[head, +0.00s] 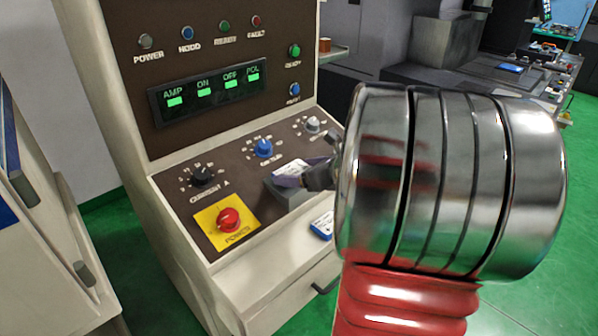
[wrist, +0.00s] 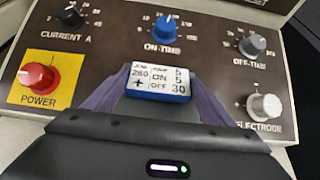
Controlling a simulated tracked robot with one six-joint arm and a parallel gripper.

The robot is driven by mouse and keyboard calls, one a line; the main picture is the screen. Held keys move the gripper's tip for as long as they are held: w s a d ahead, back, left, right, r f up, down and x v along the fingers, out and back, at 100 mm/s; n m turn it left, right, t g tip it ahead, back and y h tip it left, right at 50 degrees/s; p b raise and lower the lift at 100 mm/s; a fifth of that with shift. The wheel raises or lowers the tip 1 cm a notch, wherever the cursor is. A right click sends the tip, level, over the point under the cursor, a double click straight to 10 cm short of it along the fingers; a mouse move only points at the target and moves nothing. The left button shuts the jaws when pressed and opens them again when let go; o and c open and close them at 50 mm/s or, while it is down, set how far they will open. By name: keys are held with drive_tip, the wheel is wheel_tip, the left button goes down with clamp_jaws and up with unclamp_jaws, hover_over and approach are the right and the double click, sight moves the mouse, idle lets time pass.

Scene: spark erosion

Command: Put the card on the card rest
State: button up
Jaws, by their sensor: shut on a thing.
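A white card (wrist: 158,77) with a blue edge and printed job numbers sits between the two purple fingertips of my gripper (wrist: 157,84). The gripper is shut on it. In the head view the card (head: 291,167) shows its pale face at the gripper (head: 293,178), over the grey block that looks like the card rest (head: 285,195) on the brown control panel. I cannot tell whether the card touches the rest. My wrist and fingers hide part of the rest in both views.
The panel has a red power button (head: 228,219) on a yellow plate, a black current knob (head: 203,177), a blue on-time knob (head: 263,148) and a grey off-time knob (head: 312,124). Another blue-and-white item (head: 322,226) lies on the pale ledge. My arm hides the panel's right side.

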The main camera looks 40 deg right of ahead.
drive_tip(key=shift+f, duration=0.15)
drive_tip(key=o, duration=1.1)
drive_tip(key=v, duration=1.2)
idle(0.4)
